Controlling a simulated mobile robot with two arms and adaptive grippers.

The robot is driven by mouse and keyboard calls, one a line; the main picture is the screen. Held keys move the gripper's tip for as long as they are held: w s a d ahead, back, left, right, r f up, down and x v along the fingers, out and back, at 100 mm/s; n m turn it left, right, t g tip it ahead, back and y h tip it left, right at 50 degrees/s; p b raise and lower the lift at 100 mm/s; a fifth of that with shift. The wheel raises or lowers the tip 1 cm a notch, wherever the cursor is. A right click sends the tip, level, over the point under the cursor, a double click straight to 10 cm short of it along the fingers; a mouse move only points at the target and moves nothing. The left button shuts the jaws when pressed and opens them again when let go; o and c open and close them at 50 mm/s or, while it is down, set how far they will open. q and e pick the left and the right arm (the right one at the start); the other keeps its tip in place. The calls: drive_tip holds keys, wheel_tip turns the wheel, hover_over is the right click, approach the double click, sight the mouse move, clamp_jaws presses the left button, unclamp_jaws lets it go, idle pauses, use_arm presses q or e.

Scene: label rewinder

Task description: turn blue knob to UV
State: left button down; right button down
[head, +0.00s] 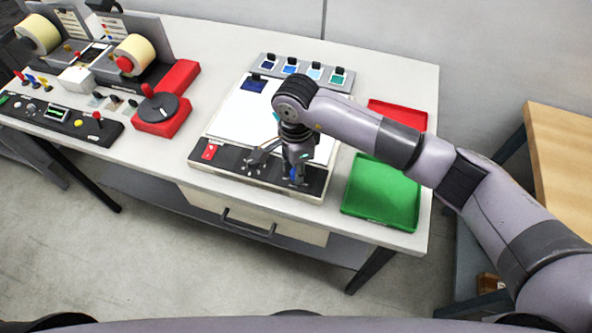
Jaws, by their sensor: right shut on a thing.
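The blue knob (294,174) is on the dark front panel of the white light-box unit (228,122) in the middle of the table. My right gripper (291,163) reaches down from the right and is shut on the blue knob, hiding most of it. The knob's pointer and the UV mark cannot be made out. A red switch (209,152) is at the left end of the same panel. My left gripper is not in view.
A green tray (382,193) lies right of the unit, with a red tray (398,114) behind it. Several stamps stand on a grey rack (308,72) at the back. A red turntable base (163,116) and the label rewinder (107,61) are at left.

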drive_tip(key=m+b, duration=0.8)
drive_tip(key=shift+w+f, duration=0.1)
drive_tip(key=shift+f, duration=0.1)
drive_tip(key=m+b, duration=0.2)
drive_tip(key=m, duration=0.1)
drive_tip(key=m+b, duration=0.5)
drive_tip(key=m, duration=0.1)
drive_tip(key=m+b, duration=0.3)
drive_tip(key=m, duration=0.2)
drive_tip(key=shift+r, duration=0.2)
drive_tip(key=c, duration=1.3)
unclamp_jaws()
wheel_tip(320, 180, up, 12)
drive_tip(key=shift+r, duration=0.1)
